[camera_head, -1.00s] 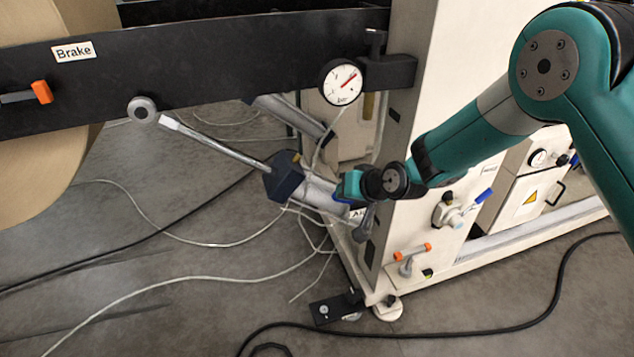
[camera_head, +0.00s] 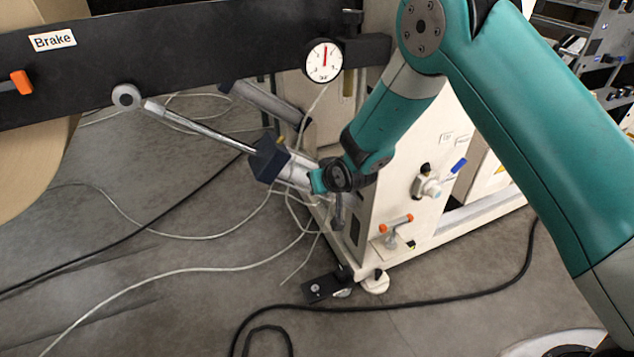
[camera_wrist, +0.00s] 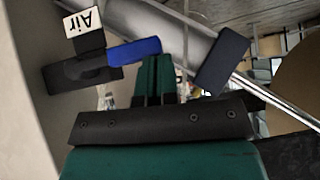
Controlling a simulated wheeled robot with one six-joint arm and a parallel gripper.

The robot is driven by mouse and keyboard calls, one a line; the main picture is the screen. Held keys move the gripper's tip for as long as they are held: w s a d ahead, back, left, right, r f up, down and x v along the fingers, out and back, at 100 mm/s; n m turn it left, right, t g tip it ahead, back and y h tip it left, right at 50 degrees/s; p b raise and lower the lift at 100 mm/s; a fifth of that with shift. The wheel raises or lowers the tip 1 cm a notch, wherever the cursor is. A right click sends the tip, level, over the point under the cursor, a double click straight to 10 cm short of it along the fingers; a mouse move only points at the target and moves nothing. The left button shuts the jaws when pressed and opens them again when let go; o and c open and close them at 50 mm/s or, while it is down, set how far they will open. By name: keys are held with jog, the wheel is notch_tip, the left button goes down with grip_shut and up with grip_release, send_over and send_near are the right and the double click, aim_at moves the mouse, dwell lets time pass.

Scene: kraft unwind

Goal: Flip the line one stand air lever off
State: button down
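In the wrist view a blue lever (camera_wrist: 134,50) lies beside a dark valve body (camera_wrist: 82,72), under a white "Air" label (camera_wrist: 84,21). The lever lies nearly crosswise in the picture. My gripper (camera_wrist: 156,58) has its teal fingers close together with nothing visible between them. Their tips are at the lever's right end; I cannot tell whether they touch. In the head view my gripper (camera_head: 318,181) is at the stand's left edge, and this lever is hidden there. A round gauge (camera_head: 324,61) above has its red needle pointing almost straight up.
A black beam labelled "Brake" (camera_head: 52,40) with an orange lever (camera_head: 21,82) crosses the upper left. A grey cylinder with a dark block (camera_head: 268,160) and rod is close by. The stand's side carries another blue lever (camera_head: 459,166) and an orange one (camera_head: 397,223). Cables (camera_head: 420,308) cross the floor.

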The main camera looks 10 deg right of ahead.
jog(key=shift+s+a+f, duration=0.1)
jog(key=shift+s+f, duration=0.05)
jog(key=shift+f, duration=0.1)
jog(key=w+a+r+p+v, duration=0.1)
jog(key=w+r+p+v, duration=0.1)
jog(key=v, duration=1.1)
jog(key=shift+p, duration=0.85)
jog(key=shift+r, duration=0.15)
jog(key=s+d+r+n+g, duration=0.1)
jog(key=s+r+g, duration=0.2)
jog(key=s+r, duration=0.5)
jog(key=s+d+r+n+g+y, duration=0.1)
jog(key=s+r+n+g, duration=0.2)
jog(key=s, duration=0.9)
jog(key=s+d+r+g, duration=0.1)
jog(key=s+r+g, duration=0.1)
jog(key=s+r, duration=0.65)
notch_tip(320, 180, up, 14)
jog(key=p, duration=1.6)
jog(key=shift+s, duration=0.45)
